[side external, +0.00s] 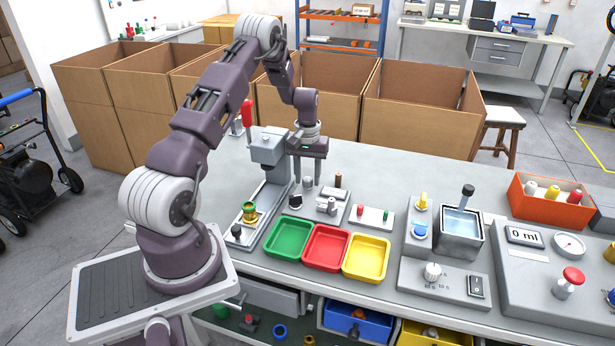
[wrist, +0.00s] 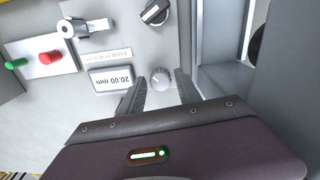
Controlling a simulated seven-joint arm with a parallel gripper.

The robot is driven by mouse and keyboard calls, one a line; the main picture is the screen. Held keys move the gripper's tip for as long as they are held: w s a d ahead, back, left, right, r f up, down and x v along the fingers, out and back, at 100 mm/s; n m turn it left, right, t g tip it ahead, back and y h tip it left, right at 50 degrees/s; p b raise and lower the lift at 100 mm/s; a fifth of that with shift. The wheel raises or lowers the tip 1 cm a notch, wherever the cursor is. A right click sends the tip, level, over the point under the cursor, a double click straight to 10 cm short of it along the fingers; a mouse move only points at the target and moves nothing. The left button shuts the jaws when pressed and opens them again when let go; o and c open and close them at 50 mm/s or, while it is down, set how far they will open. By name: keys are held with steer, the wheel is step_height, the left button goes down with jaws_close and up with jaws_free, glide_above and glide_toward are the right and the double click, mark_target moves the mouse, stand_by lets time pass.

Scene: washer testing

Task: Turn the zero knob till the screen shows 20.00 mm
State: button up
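The grey zero knob (wrist: 160,77) stands on the grey panel and sits between my fingertips in the wrist view. The small screen (wrist: 112,78) beside it is upside down in that view and reads 20.00 mm. My gripper (wrist: 160,78) is open, one finger on each side of the knob, with a narrow gap showing on both sides. In the side view my gripper (side external: 307,172) points down just above the grey knob (side external: 307,183).
A black knob (wrist: 155,12), a metal fixture (wrist: 85,27) and a block with red and green pegs (wrist: 42,58) are close by. Green (side external: 288,237), red (side external: 327,247) and yellow (side external: 367,258) trays lie in front. A grey column (side external: 268,150) rises left of my gripper.

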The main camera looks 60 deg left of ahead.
mark_target(307, 179)
steer(key=shift+o, duration=0.4)
step_height(307, 179, up, 7)
steer(key=shift+r, duration=0.1)
